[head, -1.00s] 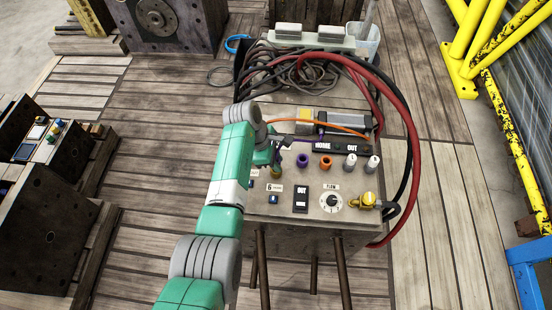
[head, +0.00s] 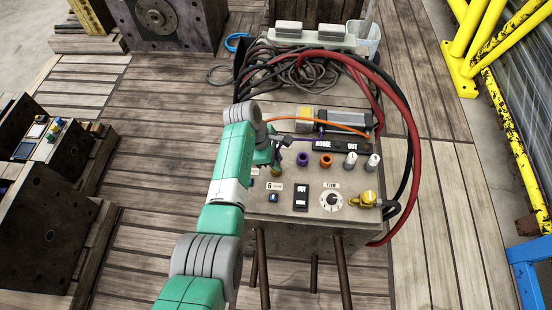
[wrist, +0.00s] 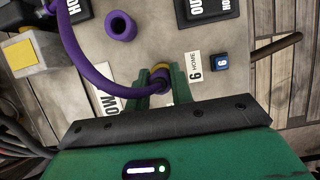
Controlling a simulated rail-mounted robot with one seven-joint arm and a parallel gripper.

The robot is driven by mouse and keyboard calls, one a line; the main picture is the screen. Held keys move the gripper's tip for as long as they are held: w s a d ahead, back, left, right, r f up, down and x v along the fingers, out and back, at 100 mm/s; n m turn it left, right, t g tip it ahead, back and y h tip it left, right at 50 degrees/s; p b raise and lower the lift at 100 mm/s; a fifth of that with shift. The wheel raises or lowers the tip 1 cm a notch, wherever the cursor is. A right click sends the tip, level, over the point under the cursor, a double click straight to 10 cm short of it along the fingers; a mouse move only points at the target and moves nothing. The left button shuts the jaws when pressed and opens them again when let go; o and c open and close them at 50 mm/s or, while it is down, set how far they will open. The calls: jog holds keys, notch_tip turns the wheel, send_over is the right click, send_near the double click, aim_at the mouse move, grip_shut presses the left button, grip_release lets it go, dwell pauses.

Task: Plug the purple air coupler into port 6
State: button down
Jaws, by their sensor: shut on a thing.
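My gripper (wrist: 161,82) is shut on the purple air coupler (wrist: 162,86), whose purple hose (wrist: 88,74) curves away to the upper left in the wrist view. A yellow ring (wrist: 160,67) shows just beyond the coupler between the green fingers. I cannot tell whether the coupler touches it or is in it.
A purple-ringed port (head: 302,160) and an orange one (head: 326,161) stand right of my gripper. The HOME/OUT bar (head: 341,146) and an orange hose (head: 330,126) lie behind. A brass fitting (head: 369,199) and thick red hose (head: 416,165) are at the right.

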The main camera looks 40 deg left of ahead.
jog(key=shift+f, duration=0.15)
jog(key=c, duration=0.7)
grip_release()
jog(key=shift+c, duration=0.2)
notch_tip(320, 180, up, 8)
jog(key=p, duration=0.8)
jog(key=shift+f, duration=0.15)
jog(key=shift+f, duration=0.1)
